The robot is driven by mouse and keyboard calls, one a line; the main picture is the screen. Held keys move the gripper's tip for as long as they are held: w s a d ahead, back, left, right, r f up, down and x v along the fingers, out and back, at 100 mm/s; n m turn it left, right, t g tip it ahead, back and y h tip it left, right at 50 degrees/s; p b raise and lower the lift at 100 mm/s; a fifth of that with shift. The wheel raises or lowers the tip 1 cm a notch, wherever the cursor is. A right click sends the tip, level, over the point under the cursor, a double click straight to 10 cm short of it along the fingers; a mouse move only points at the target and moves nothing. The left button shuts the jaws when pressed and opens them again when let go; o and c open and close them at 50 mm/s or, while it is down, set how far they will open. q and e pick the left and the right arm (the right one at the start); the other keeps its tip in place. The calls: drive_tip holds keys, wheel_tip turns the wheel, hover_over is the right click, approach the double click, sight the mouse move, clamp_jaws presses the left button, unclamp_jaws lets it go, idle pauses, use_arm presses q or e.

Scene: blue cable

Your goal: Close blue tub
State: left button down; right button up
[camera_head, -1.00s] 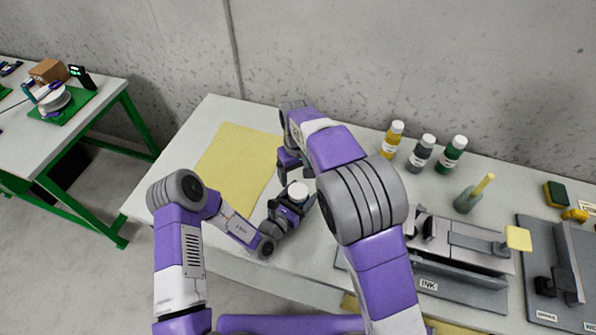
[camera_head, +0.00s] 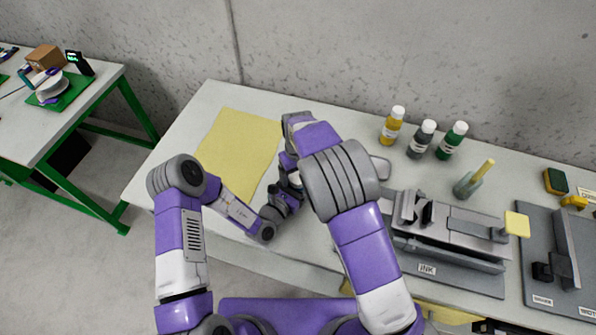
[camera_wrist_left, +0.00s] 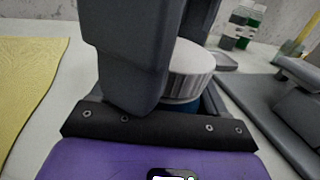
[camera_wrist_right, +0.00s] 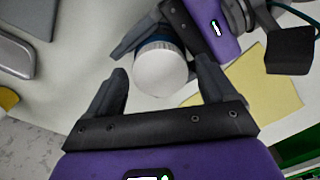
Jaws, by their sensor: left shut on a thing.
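The blue tub (camera_wrist_left: 182,106) stands upright with a ribbed white lid (camera_wrist_left: 190,72) on top, in the left wrist view. I cannot tell how tightly the lid sits. My left gripper (camera_head: 284,194) is shut on the tub's body from the side, low. My right gripper (camera_wrist_right: 161,66) is open, its fingers on either side of the white lid (camera_wrist_right: 161,70) in the right wrist view, with a gap at each side. In the head view my right arm hides most of the tub. Dark gripper parts cover the lid's left side in the left wrist view.
A yellow mat (camera_head: 236,150) lies left of my grippers. Yellow (camera_head: 392,126), grey (camera_head: 421,140) and green (camera_head: 451,141) bottles stand at the back. A grey INK station (camera_head: 450,240) is at the right. A brush (camera_head: 478,176) stands in a pot.

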drive_tip(key=c, duration=1.1)
drive_tip(key=o, duration=1.3)
drive_tip(key=shift+r, duration=0.1)
wheel_tip(320, 180, up, 12)
drive_tip(key=shift+f, duration=0.1)
use_arm(q)
unclamp_jaws()
